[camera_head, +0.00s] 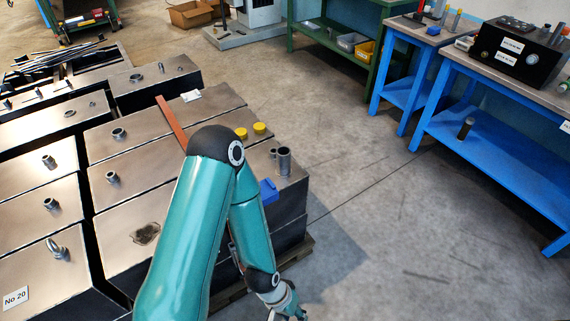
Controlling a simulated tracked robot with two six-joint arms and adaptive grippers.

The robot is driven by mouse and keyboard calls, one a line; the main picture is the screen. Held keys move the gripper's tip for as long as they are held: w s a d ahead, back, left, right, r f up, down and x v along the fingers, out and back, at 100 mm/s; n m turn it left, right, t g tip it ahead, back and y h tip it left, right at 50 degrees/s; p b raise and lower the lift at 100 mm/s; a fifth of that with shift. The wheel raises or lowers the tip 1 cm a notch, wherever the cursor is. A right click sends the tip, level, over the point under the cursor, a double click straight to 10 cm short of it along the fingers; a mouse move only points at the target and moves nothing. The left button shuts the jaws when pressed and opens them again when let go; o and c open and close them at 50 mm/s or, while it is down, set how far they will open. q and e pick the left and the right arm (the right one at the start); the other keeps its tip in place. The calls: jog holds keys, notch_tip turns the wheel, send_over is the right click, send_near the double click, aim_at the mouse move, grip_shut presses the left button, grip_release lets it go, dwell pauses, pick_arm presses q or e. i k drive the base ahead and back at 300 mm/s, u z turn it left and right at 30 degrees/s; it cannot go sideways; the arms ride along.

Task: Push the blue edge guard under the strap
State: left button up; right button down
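The orange-brown strap (171,122) runs across the top of the dark metal blocks from the far edge toward the middle, where my arm hides the rest of it. A blue piece, which looks like the edge guard (268,191), sits at the right top edge of the stack, just right of my arm. Whether it touches the strap is hidden. My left arm comes in from the bottom left and bends down over the stack's right side. Its gripper (289,311) is low beside the stack, cut off by the bottom edge of the picture, apart from and below the blue piece. My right gripper is not in view.
Lifting eyes and short tubes stick up from the other blocks. The floor (390,240) right of the stack is clear up to the blue workbench (500,150).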

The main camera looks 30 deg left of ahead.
aim_at(269, 191)
jog(key=z, duration=0.1)
jog(key=i, duration=1.65)
jog(key=u, duration=3.25)
jog(key=k, duration=0.85)
jog(key=u, duration=0.15)
jog(key=i, duration=0.85)
